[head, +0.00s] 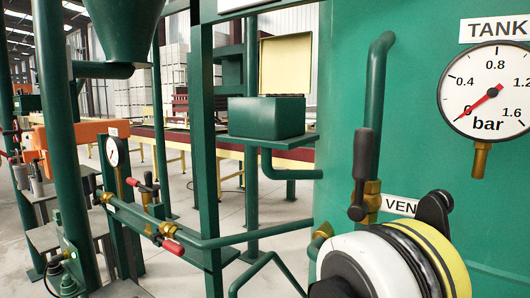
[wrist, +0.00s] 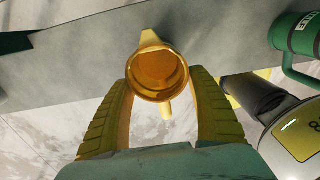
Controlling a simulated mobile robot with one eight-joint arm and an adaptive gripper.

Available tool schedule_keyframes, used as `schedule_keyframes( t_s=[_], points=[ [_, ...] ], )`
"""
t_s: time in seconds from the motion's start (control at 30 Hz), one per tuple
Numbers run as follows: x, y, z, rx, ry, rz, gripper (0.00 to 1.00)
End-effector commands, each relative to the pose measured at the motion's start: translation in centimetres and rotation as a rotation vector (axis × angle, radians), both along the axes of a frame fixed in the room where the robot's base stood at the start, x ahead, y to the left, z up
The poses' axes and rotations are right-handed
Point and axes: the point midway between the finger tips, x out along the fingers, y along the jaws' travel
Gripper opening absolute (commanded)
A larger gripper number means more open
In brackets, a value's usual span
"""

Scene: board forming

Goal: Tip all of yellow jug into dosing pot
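The yellow jug (wrist: 158,74) shows in the wrist view with its round mouth facing the camera. A pointed yellow part sticks out above the rim and a small yellow piece shows below it. Its inside looks amber; I cannot tell how full it is. My gripper (wrist: 162,82) has its two yellow ribbed fingers on either side of the jug, close against it, and appears shut on it. I cannot pick out the dosing pot for sure. A dark cylinder (wrist: 255,95) lies to the right of the fingers. The gripper and jug do not show in the head view.
In the wrist view, a green labelled vessel with a handle (wrist: 298,42) and a rounded grey device with a yellow panel (wrist: 298,140) are at the right. In the head view, a green tank (head: 420,130) with a gauge fills the right; green pipes and posts stand left.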

Motion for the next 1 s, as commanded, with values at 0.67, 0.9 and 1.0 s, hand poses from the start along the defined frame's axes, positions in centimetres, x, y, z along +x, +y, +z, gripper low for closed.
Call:
schedule_keyframes(
  t_s=[0.67,0.9,1.0],
  points=[
    [0.0,0.0,3.1,0.000,0.000,0.000,0.15],
    [0.0,0.0,5.0,0.000,0.000,0.000,0.15],
    [0.0,0.0,5.1,0.000,0.000,0.000,0.15]
  ],
)
